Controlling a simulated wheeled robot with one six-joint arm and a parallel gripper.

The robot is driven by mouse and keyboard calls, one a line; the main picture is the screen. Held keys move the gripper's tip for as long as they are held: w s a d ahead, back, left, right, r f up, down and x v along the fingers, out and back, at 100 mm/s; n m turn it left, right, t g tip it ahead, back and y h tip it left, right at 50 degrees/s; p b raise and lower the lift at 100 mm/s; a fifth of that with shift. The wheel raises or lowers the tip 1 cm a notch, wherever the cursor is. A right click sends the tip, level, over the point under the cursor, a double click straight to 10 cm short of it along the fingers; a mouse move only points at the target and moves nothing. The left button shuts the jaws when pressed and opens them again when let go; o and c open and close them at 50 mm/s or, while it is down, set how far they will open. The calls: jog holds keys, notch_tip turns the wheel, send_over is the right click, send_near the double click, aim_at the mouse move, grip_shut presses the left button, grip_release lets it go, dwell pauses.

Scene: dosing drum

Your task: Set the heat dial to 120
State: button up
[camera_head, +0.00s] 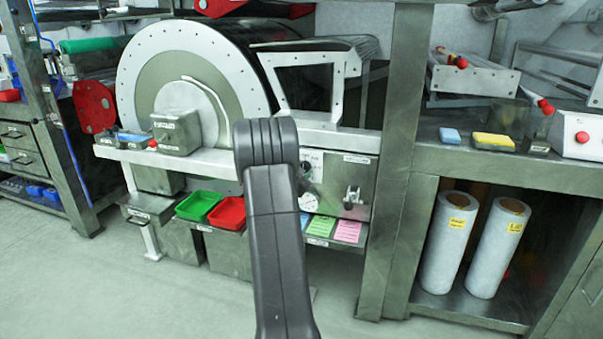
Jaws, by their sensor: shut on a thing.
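A small dark knob (306,167) sits on a pale plate on the drum machine's grey front panel (342,187), just right of my arm. It looks like the heat dial, but its marks are too small to read. My dark arm rises through the middle of the view and covers the panel's left part. The jaws of my gripper do not show; the arm hides whatever is behind it.
A large drum (146,62) stands behind. A white round gauge (308,202) and a metal valve (352,197) are near the knob. Green (198,206) and red (228,213) trays sit lower left. A steel post (398,200) stands right. The floor in front is clear.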

dwell(0.4)
jog(key=o, duration=1)
jog(key=p+v, duration=0.2)
jog(key=v, duration=1.1)
jog(key=shift+s+a, duration=0.15)
jog(key=shift+s, duration=0.25)
jog(key=shift+w, duration=0.1)
jog(key=b+x, duration=0.2)
jog(key=x, duration=1.1)
jog(key=shift+w, duration=0.3)
jog(key=shift+s, duration=0.1)
